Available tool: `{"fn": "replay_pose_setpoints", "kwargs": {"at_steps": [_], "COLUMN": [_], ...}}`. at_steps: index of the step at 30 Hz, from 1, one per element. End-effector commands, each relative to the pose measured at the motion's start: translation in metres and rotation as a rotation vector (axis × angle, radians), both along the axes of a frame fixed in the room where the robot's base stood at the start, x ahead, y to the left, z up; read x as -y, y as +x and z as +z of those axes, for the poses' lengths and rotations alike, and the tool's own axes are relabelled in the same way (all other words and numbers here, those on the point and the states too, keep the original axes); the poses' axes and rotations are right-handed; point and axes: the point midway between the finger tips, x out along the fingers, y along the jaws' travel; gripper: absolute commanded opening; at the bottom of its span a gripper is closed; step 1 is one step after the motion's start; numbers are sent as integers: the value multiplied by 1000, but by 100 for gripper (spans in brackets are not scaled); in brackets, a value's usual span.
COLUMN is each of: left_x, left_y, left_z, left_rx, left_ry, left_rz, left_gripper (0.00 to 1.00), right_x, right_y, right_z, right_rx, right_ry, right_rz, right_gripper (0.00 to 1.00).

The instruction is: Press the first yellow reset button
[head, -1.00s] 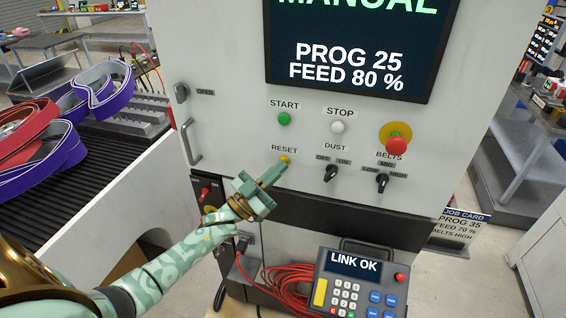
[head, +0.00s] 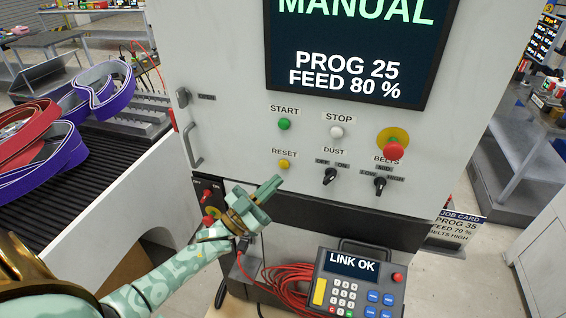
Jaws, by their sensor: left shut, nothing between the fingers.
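The yellow reset button (head: 284,165) sits on the white machine panel, under the label RESET and below the green start button (head: 284,124). It is fully visible. My left gripper (head: 276,183) is shut and empty. Its tips show just below and left of the button in the picture, with a gap between them. The screen (head: 348,50) reads MANUAL, PROG 25, FEED 80 %. My right gripper is not in view.
A white stop button (head: 336,132), a red knob on yellow (head: 393,148), a dust switch (head: 330,176) and a belts switch (head: 380,184) share the panel. Below stands a keypad pendant (head: 358,285) reading LINK OK, beside a coiled red cable (head: 281,280).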

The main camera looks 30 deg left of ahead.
Motion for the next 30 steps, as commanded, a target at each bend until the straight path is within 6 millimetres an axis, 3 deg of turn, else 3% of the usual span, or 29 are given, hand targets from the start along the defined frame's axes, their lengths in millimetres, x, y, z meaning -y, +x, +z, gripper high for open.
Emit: {"fn": "replay_pose_setpoints", "kwargs": {"at_steps": [9,30], "left_x": [6,6], "left_y": [-23,-23], "left_z": [0,-1], "left_rx": [0,-2], "left_ry": [1,2], "left_rz": [-1,1], "left_gripper": [0,0], "right_x": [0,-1], "right_y": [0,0], "right_z": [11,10], "right_rx": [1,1], "right_ry": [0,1], "right_rz": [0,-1], "right_gripper": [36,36]}}
